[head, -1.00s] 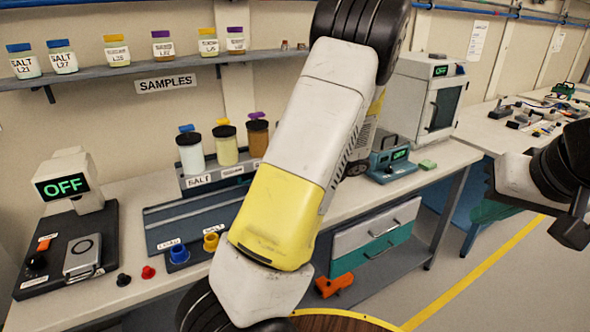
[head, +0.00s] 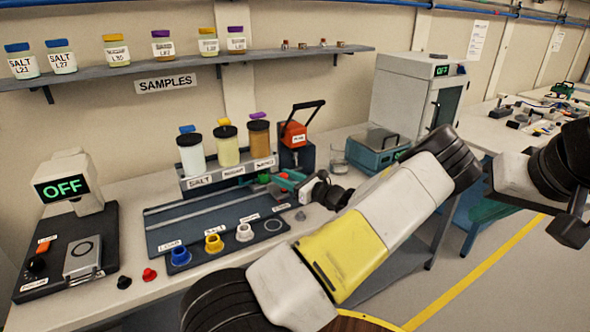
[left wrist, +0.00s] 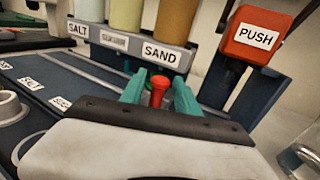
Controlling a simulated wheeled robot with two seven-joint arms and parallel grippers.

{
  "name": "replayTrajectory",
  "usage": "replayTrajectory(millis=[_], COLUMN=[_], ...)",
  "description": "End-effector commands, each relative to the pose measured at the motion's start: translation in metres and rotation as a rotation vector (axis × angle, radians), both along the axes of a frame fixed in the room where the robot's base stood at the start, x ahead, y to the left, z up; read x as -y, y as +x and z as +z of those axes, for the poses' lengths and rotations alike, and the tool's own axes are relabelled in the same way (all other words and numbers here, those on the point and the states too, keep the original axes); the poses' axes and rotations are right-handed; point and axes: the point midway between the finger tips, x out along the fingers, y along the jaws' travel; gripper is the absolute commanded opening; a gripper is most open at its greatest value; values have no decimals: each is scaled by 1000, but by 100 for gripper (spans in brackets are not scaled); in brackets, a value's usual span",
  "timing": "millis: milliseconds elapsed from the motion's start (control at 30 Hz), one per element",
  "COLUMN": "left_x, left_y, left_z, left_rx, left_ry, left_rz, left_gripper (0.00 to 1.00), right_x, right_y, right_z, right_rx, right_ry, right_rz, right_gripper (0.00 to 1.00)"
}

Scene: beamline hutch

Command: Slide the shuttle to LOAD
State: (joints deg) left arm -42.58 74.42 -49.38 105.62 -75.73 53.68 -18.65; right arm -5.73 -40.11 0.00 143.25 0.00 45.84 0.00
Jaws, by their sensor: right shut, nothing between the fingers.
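The dark track board (head: 165,238) carries labels LOAD, SALT and others, with LOAD at its left end. A red knob (left wrist: 158,88), which seems to belong to the shuttle, stands upright at the track's right part, below the SAND label. The shuttle's body is mostly hidden by my gripper. My left gripper (head: 272,184) has its teal fingers on either side of the knob in the left wrist view (left wrist: 159,92), with gaps visible, so it looks open around it. My right gripper (head: 572,230) is shut and empty at the far right, away from the bench.
A rack (head: 228,172) of three jars stands behind the track. A red PUSH unit (head: 295,135) and a glass (head: 338,158) stand to the right.

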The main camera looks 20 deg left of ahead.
Motion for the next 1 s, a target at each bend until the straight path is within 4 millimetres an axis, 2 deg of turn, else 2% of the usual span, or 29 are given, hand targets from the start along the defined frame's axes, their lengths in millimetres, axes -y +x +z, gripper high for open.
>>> replayTrajectory(millis=[33,200,533,567,733,767,1000], left_x=[-9,-25,-31,-31,-30,-30,-30], left_y=[2,8,10,10,10,10,10], left_z=[0,0,0,0,0,0,0], left_rx=[0,2,2,2,2,2,2], left_ry=[1,-1,-2,-2,-2,-2,-2], left_rz=[3,1,1,1,1,1,1], left_gripper=[38,38,38,36,2,0,0], right_x=[0,0,0,0,0,0,0], right_y=[0,0,0,0,0,0,0], right_z=[0,0,0,0,0,0,0], right_rx=[0,0,0,0,0,0,0], right_ry=[0,0,0,0,0,0,0], right_rz=[0,0,0,0,0,0,0], right_gripper=[0,0,0,0,0,0,0])
